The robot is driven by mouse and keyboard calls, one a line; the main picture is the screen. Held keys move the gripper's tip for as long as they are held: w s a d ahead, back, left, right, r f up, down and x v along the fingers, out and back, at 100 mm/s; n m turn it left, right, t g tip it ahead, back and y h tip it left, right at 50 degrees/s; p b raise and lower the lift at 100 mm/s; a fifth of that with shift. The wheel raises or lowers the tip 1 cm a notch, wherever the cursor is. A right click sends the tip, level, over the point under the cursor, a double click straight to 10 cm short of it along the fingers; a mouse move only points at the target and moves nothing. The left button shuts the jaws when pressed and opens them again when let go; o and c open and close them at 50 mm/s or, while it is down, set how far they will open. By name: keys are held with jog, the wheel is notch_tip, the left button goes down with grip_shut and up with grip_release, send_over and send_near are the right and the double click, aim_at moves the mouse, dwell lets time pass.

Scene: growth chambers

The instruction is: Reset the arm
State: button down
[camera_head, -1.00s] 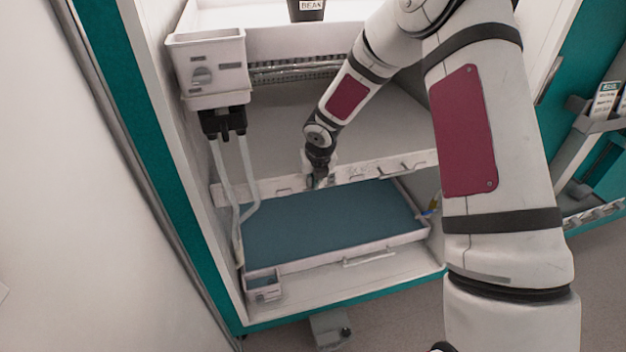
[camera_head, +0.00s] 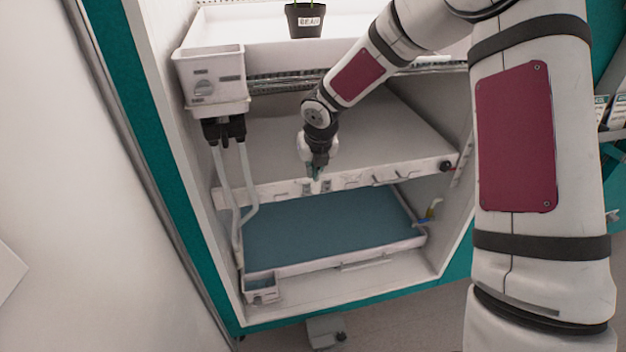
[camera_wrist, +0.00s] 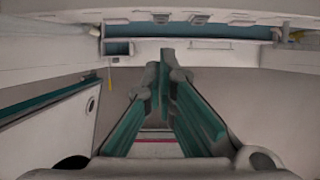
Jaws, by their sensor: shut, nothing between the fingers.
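My gripper (camera_head: 316,172) hangs in front of the front edge of the middle shelf (camera_head: 350,180) of the growth chamber, pointing down. In the wrist view my gripper (camera_wrist: 165,60) shows two teal-padded fingers with their tips together and nothing between them. My arm reaches in from the upper right of the head view. Whether the fingers touch the shelf edge is not clear.
A tray of blue liquid (camera_head: 320,230) lies below the shelf. A white dosing box (camera_head: 212,80) with hoses hangs at left. A potted plant labelled BEAN (camera_head: 306,20) stands on the upper tray.

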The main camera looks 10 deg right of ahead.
jog(key=shift+s+r, duration=0.1)
jog(key=shift+r, duration=0.35)
